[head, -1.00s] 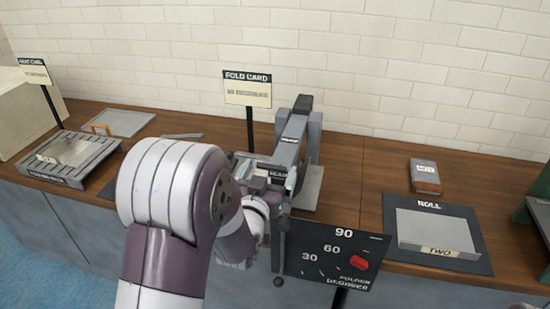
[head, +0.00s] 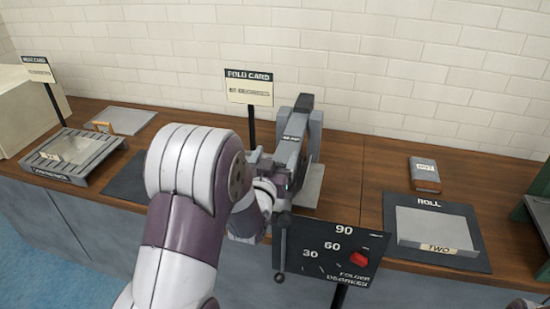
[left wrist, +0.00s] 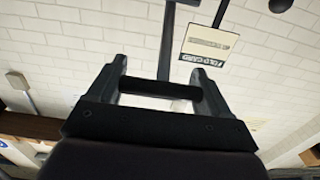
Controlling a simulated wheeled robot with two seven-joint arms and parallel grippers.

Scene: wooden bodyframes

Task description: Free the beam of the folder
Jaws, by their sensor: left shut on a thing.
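The folder (head: 310,185) stands at the middle of the bench, with a long grey tilted arm (head: 290,150) ending in a dark top. Its lettering is too small to read. My left gripper (head: 268,185) is at the near left side of the folder, largely hidden by my forearm in the head view. In the left wrist view, my left gripper (left wrist: 160,90) is shut on a dark round bar (left wrist: 160,94) that spans between its two fingers. Which folder part the bar belongs to, and the beam's lower end, cannot be made out.
A black degrees panel (head: 325,250) with a red marker and a side lever stands in front of the folder. A FOLD CARD sign (head: 249,88) stands behind. A ROLL tray (head: 435,228) and a small grey block (head: 424,174) are right; a slatted rack (head: 75,155) is left.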

